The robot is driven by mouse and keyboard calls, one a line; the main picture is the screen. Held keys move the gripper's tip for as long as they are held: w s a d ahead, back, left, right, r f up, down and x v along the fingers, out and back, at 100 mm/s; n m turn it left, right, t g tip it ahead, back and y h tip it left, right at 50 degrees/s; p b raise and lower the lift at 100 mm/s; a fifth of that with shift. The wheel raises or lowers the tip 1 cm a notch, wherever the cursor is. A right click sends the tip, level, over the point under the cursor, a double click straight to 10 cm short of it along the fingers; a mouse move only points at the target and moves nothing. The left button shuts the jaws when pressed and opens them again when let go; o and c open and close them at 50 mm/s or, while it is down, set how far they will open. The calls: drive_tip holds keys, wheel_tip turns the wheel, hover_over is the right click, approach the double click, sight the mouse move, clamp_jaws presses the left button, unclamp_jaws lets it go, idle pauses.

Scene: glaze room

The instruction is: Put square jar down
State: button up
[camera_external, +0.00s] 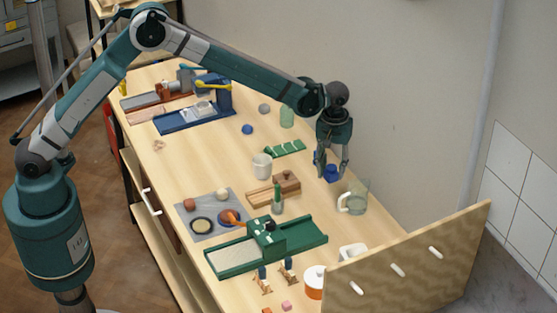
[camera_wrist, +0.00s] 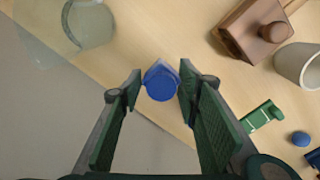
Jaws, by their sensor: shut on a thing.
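The square jar (camera_external: 333,173) is small and blue. In the wrist view the jar (camera_wrist: 161,82) shows a rounded blue top and a pale blue cornered edge behind it. My gripper (camera_external: 330,170) points down near the wall side of the table, shut on the jar. In the wrist view my gripper's fingertips (camera_wrist: 160,80) are on either side of it. The jar is at or just above the tabletop; I cannot tell if it touches.
A clear glass mug (camera_external: 356,198) stands close to the right of my gripper. A wooden block with a knob (camera_external: 286,184), a white cup (camera_external: 262,165) and a green strip (camera_external: 285,149) lie to the left. The wall is close behind.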

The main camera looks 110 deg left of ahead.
sight(331, 177)
drive_tip(key=shift+f, duration=1.85)
drive_tip(key=shift+f, duration=0.1)
drive_tip(key=o, duration=1)
wheel_tip(331, 177, up, 12)
drive_tip(key=shift+r, duration=0.15)
